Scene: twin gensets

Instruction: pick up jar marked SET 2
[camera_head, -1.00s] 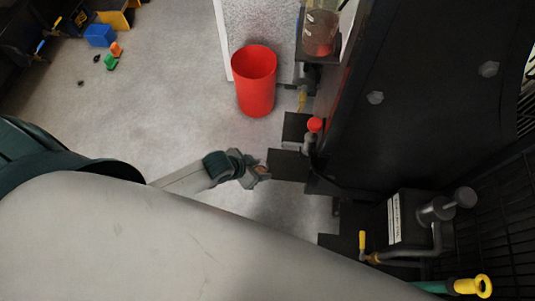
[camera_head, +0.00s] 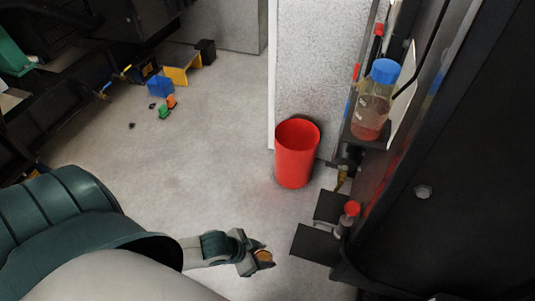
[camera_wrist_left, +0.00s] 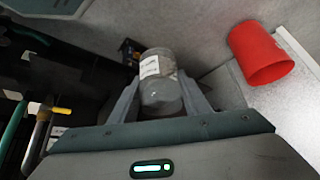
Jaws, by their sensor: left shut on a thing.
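My left gripper (camera_head: 258,262) is low over the floor in the head view, left of the dark machine. It is shut on a small jar, whose amber-brown end (camera_head: 264,258) shows at the fingertips. In the left wrist view the held jar (camera_wrist_left: 160,95) is greyish, with a white label facing the camera, between the two fingers of the gripper (camera_wrist_left: 160,98). The label's writing is too small to read. A second jar (camera_head: 371,110), clear with a blue cap and reddish contents, stands on a small shelf on the right. My right gripper is not in view.
A red bin (camera_head: 296,155) stands on the floor beside a pale panel (camera_head: 312,70). Dark plates (camera_head: 316,245) and a red-capped fitting (camera_head: 351,210) jut from the machine near the gripper. Blue, green and orange pieces lie at the upper left. The middle floor is open.

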